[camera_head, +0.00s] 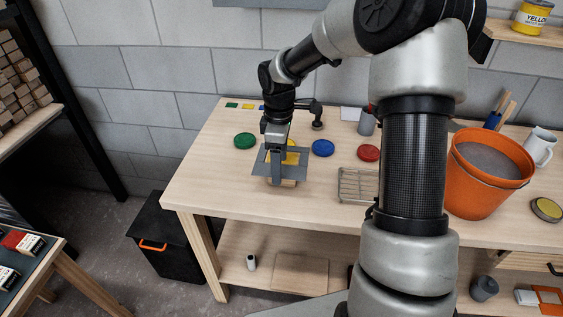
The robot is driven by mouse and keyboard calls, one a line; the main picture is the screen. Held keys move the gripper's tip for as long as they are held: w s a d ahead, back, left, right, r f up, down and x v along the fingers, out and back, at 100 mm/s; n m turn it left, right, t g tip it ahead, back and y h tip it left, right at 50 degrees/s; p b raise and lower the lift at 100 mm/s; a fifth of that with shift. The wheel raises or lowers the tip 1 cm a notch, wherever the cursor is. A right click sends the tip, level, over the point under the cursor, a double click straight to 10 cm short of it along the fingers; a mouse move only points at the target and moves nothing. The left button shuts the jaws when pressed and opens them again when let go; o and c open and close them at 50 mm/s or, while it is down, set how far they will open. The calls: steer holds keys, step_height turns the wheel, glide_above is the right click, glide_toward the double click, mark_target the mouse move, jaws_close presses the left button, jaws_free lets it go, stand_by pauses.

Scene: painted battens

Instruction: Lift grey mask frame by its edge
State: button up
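The grey mask frame (298,173) is a flat, dark grey piece near the front left of the wooden workbench. Something yellow (292,157) shows at its middle, beside my gripper. A pale wooden block (288,184) shows below the frame's front edge. My gripper (275,153) points down at the left part of the frame and overlaps it in this view. Its fingertips are small and partly lost against the grey, so I cannot tell whether they hold the frame's edge.
Green (245,141), blue (323,148) and red (369,153) discs lie around on the workbench (225,190). A wire rack (357,186) is right of the frame. An orange bucket (488,180) stands farther right. The bench's left front corner is clear.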

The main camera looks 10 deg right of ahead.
steer(key=c, duration=1.1)
